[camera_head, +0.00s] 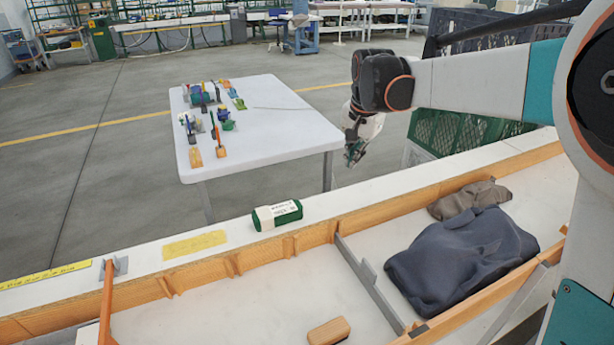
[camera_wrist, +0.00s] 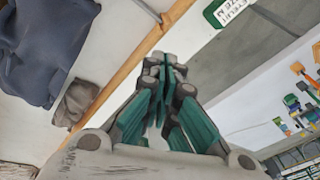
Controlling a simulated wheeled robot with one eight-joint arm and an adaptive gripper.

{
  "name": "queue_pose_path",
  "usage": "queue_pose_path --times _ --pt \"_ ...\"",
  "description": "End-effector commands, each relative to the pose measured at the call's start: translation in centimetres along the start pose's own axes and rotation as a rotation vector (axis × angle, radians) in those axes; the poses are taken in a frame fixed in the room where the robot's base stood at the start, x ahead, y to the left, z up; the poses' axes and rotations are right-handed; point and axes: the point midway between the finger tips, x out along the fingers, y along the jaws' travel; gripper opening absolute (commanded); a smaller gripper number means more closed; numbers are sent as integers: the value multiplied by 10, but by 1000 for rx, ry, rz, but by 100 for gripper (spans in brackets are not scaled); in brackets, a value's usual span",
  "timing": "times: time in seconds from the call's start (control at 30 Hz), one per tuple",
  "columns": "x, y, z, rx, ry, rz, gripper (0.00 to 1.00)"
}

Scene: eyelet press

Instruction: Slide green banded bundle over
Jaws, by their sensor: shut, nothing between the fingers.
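The green bundle (camera_head: 277,214) with a white printed band lies on the white ledge, to the right of a yellow patch (camera_head: 194,245) and apart from it. It also shows at the top edge of the wrist view (camera_wrist: 228,10), partly cut off. My gripper (camera_head: 352,156) is up in the air, to the right of the bundle and beyond the ledge in the head view. In the wrist view its fingers (camera_wrist: 166,68) are together, with nothing between them. The gripper is apart from the bundle.
A wooden rail runs along the ledge. Below it lie a dark cloth (camera_head: 462,258), a brown cloth (camera_head: 468,199) and a wooden block (camera_head: 329,330). An orange-handled tool (camera_head: 107,302) leans at the left. A white table (camera_head: 275,133) with small items and a green crate (camera_head: 450,135) stand beyond.

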Motion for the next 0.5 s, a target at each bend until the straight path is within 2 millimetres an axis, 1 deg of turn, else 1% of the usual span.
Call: queue_pose_path --times 0.03,0.17,0.2,0.37,0.5 --pt "10 -14 -8 28 -12 11 0" --pt "39 -40 -23 110 -42 42 0" --pt "49 -48 -27 135 -50 52 0" --pt "91 -76 -39 236 -81 96 0" --pt "132 -96 -43 322 -104 138 0"
